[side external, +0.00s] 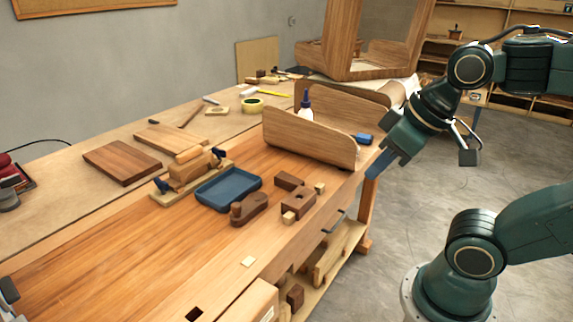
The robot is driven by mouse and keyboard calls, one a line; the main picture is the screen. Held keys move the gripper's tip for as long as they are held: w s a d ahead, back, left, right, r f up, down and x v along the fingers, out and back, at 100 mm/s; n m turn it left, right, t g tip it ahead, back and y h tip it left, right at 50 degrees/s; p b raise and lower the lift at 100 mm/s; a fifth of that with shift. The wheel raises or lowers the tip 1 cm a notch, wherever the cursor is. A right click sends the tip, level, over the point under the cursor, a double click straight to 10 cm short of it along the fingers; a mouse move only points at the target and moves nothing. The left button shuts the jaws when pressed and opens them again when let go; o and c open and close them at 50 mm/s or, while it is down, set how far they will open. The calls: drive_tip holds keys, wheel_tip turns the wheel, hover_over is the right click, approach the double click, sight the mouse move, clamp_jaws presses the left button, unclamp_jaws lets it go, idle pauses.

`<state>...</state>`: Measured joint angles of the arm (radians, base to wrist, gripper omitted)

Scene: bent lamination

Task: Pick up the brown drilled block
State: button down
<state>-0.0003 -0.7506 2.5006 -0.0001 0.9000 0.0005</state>
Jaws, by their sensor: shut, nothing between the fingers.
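The brown drilled block (299,204) appears to be the dark block with a round hole in its top, lying on the bench top near its front edge. Small pale wood blocks (288,217) sit close against or beside it, and a plain dark block (289,181) lies just behind it. My gripper (375,168) is at the right, up beyond the bench's right end, tilted down and to the left. It is shut and empty, well apart from the drilled block.
A bent plywood piece (310,140) stands upright between the block and the back, near my gripper. A blue tray (228,205), a dark rounded wooden tool (248,208) and a wooden clamp jig (190,172) lie left.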

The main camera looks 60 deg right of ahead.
idle(0.3)
drive_tip(key=c, duration=0.5)
unclamp_jaws()
drive_tip(key=w+d+m+g+y, duration=0.2)
drive_tip(key=w+d+m+g, duration=0.15)
drive_tip(key=w+m, duration=0.8)
drive_tip(key=w+d+f+m, duration=0.2)
drive_tip(key=w+d+f, duration=0.1)
drive_tip(key=d, duration=0.1)
drive_tip(key=w+d+f+m+g+y, duration=0.1)
drive_tip(key=w+d+f+m, duration=0.1)
drive_tip(key=w+d+f, duration=0.1)
drive_tip(key=w+d+f+m+g+y, duration=0.1)
drive_tip(key=w+d+f+m, duration=0.1)
drive_tip(key=w+d+f, duration=0.2)
drive_tip(key=shift+w+d+f, duration=0.1)
drive_tip(key=shift+d, duration=0.55)
